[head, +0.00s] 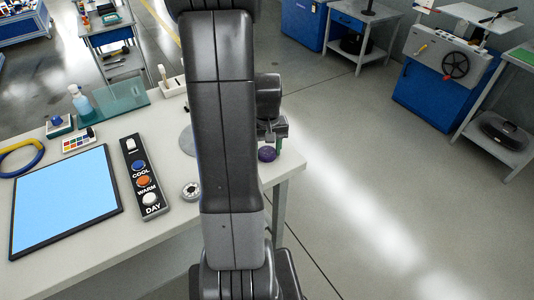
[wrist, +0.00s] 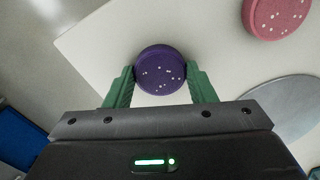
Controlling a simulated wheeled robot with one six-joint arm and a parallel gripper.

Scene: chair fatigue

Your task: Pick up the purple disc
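The purple disc (wrist: 160,71) is round with small pale specks on its top. In the wrist view it lies between the two green fingers of my gripper (wrist: 161,84), near the table's edge. The fingers stand at its left and right sides, very close to it; I cannot tell whether they touch it. In the head view the disc (head: 267,154) shows at the table's right corner, just below my gripper (head: 272,135), with my arm covering much of the table beside it.
A pink speckled disc (wrist: 275,16) and a grey round plate (wrist: 290,108) lie nearby on the white table (head: 180,233). A panel with coloured knobs (head: 145,178), a blue screen (head: 65,200) and a spray bottle (head: 80,101) stand left of my arm.

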